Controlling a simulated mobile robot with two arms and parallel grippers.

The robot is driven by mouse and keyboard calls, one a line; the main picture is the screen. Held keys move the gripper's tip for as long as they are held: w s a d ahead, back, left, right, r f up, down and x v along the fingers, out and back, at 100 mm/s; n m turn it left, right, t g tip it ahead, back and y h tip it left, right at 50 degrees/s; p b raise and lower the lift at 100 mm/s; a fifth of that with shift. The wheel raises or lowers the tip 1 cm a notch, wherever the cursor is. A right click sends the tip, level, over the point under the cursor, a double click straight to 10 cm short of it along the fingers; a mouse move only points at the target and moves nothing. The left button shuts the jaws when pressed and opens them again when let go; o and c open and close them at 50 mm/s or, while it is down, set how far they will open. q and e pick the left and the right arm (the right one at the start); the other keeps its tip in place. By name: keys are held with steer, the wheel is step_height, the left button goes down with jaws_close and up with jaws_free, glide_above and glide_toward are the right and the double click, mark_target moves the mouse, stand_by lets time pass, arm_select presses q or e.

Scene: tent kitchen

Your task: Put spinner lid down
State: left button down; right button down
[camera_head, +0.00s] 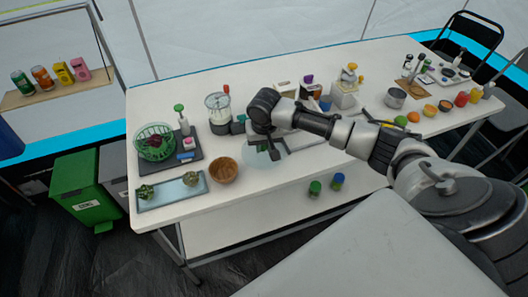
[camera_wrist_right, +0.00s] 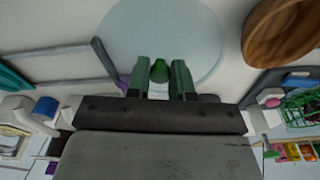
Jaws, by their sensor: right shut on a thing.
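The spinner lid (camera_head: 257,160) is a pale, translucent disc. In the right wrist view it (camera_wrist_right: 160,22) fills the top middle, with a green knob (camera_wrist_right: 159,70) between my fingers. My right gripper (camera_head: 272,150) is shut on this knob, over the front middle of the white table; it also shows in the right wrist view (camera_wrist_right: 160,78). I cannot tell whether the lid touches the table. The green spinner basket (camera_head: 155,132), holding something dark red, stands at the table's left. My left gripper is out of view.
A wooden bowl (camera_head: 223,172) stands just left of the lid. A tray (camera_head: 157,194) with artichokes lies at the front left. A glass blender (camera_head: 217,104) stands behind. The white table (camera_head: 290,190) has clear room in front of the lid.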

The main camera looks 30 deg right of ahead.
mark_target(264, 150)
steer(key=shift+f, duration=1.8)
steer(key=shift+s, duration=0.1)
steer(key=c, duration=1)
jaws_free()
steer(key=shift+f, duration=0.15)
step_height(264, 150, up, 12)
steer(key=s, duration=0.1)
steer(key=shift+s+a, duration=0.15)
steer(key=shift+a, duration=0.15)
